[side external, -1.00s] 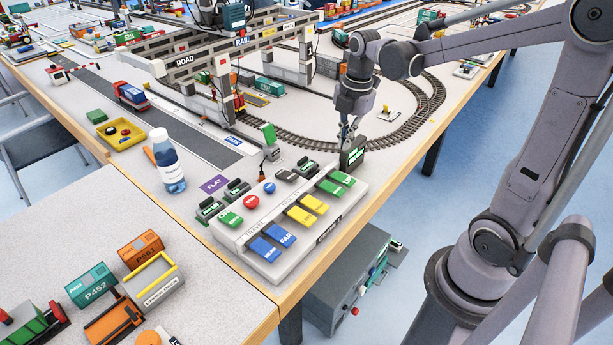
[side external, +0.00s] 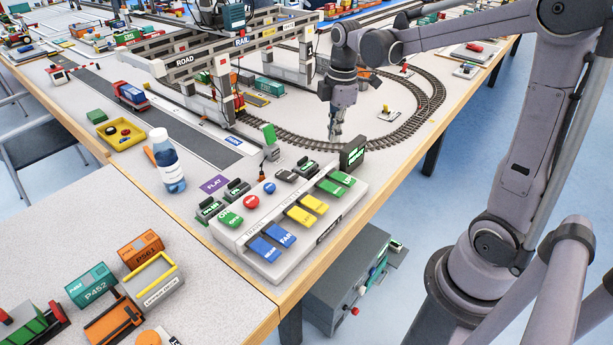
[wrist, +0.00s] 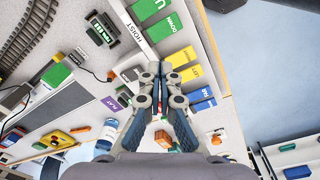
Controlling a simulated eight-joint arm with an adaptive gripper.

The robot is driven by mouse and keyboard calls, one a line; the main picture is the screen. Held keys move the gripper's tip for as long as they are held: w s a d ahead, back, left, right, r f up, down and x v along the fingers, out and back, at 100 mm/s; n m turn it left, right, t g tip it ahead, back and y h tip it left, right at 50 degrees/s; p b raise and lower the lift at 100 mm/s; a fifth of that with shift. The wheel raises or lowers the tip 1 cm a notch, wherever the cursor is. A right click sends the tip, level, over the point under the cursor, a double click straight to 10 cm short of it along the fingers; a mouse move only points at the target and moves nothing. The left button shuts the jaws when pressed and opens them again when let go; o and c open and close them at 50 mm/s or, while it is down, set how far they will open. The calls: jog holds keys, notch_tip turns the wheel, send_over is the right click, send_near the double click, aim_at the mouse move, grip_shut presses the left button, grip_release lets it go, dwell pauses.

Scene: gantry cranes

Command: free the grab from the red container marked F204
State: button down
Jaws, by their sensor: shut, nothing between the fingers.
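My gripper (side external: 335,138) is shut and empty, fingers pointing down, just behind the control box and beside its dark display. It also shows in the wrist view (wrist: 160,68), over the box's key area. The control box (side external: 325,234) has a red and a blue round button, a green ON key, and green, yellow and blue paired keys. In the wrist view, green keys (wrist: 160,28) sit by the word HOIST, one reading DOWN. Gantry cranes (side external: 195,62) marked ROAD and RAIL stand behind. I cannot make out the marking F204 or the grab on any container.
A curved track (side external: 405,130) lies behind and right of my gripper. A bottle (side external: 168,165), a purple FLAT card (side external: 214,184) and a yellow tray (side external: 120,133) stand left. The table's front edge is just right of the control box.

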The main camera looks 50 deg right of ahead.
jog(key=w+m, duration=0.2)
jog(key=m, duration=0.1)
jog(key=r+m+g, duration=0.2)
jog(key=m+g, duration=0.1)
jog(key=m, duration=2)
send_over(297, 175)
jog(key=w, duration=0.3)
jog(key=m, duration=0.3)
jog(key=shift+w+f+m, duration=0.2)
jog(key=shift+f+m, duration=0.05)
jog(key=shift+m, duration=0.05)
jog(key=x, duration=1.4)
jog(key=shift+w+d, duration=0.1)
jog(key=shift+f, duration=0.1)
